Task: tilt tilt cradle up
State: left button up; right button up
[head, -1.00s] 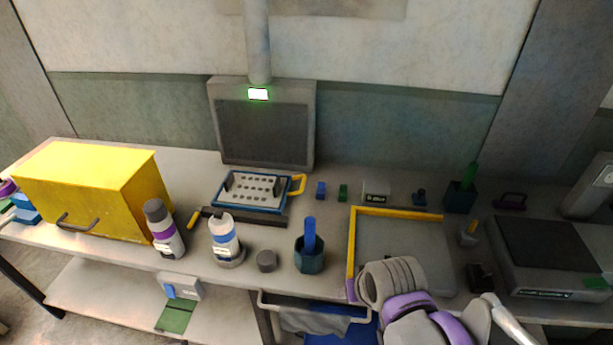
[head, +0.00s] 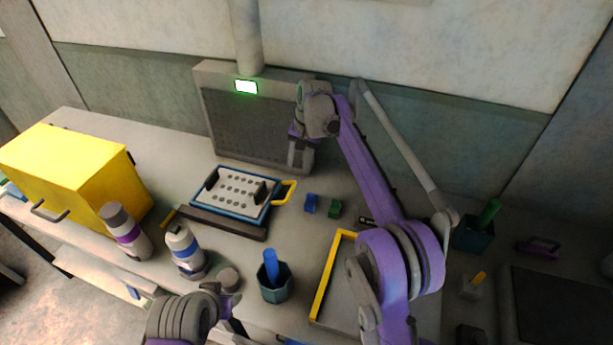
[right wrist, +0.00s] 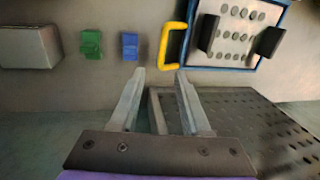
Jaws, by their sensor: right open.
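The tilt cradle (head: 226,209) is a blue frame holding a white plate with rows of holes and dark clamps. It lies near flat on the bench, in front of the dark-faced panel, with a dark bar along its front. Its yellow handle (head: 288,191) sticks out at the right. My right gripper (head: 299,170) is above and behind the handle, pointing down. In the right wrist view my open, empty fingers (right wrist: 161,74) are just short of the handle (right wrist: 165,40), apart from it. Part of my left arm shows at the bottom; its gripper cannot be made out.
Small blue (head: 311,204) and green (head: 335,209) blocks sit right of the handle. A grey panel (head: 260,125) stands behind. A yellow box (head: 75,175), bottles (head: 186,252) and a teal cup (head: 275,283) stand left and front. A yellow-edged tray lies at right.

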aim_at(291, 189)
jog(key=f, duration=0.3)
jog(key=a+f, duration=0.1)
jog(key=f, duration=0.3)
jog(key=w+a+f, duration=0.1)
jog(key=f, duration=0.3)
jog(key=shift+a+f+b, duration=0.15)
jog(key=shift+a+b, duration=0.1)
jog(key=shift+b, duration=0.1)
grip_shut()
dwell(1.0)
